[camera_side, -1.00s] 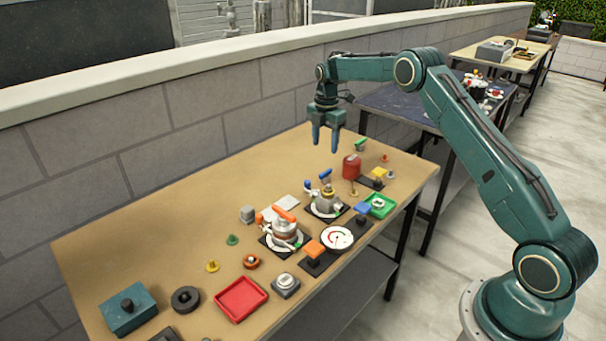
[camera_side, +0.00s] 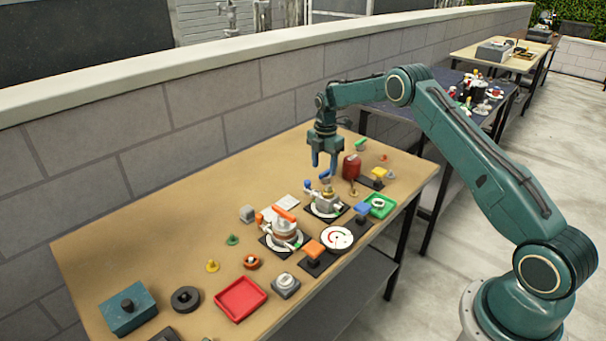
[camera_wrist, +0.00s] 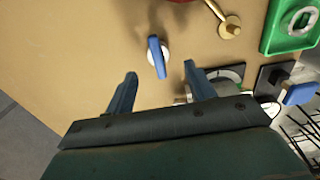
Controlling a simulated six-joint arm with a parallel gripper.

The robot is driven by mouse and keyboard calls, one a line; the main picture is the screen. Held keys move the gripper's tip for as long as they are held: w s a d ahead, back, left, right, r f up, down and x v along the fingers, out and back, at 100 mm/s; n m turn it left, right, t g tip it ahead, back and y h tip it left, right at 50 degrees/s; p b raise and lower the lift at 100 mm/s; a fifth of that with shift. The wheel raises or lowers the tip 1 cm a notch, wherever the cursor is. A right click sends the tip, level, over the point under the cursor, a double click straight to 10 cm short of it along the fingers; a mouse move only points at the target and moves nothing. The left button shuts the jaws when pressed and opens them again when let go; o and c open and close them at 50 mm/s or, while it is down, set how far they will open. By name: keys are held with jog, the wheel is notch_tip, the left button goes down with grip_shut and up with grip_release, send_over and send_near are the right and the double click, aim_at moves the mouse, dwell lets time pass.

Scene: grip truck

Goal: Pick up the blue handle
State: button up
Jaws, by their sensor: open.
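The blue handle (camera_side: 326,175) is a small blue bar at the back of the tan table. In the wrist view the blue handle (camera_wrist: 155,57) sits across a white round base, apart from the jaws. My gripper (camera_side: 324,167) is open and hangs over it, fingers pointing down, with nothing held. In the wrist view my gripper (camera_wrist: 160,70) has its fingers spread wide, and the handle shows between and just beyond the fingertips. The height left between fingertips and handle is hard to tell.
The table's (camera_side: 190,200) left back area is clear. A block wall (camera_side: 210,115) runs behind.

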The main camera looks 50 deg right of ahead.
aim_at(324, 172)
jog(key=shift+f, duration=1.95)
jog(key=shift+c, duration=0.4)
jog(key=c, duration=1)
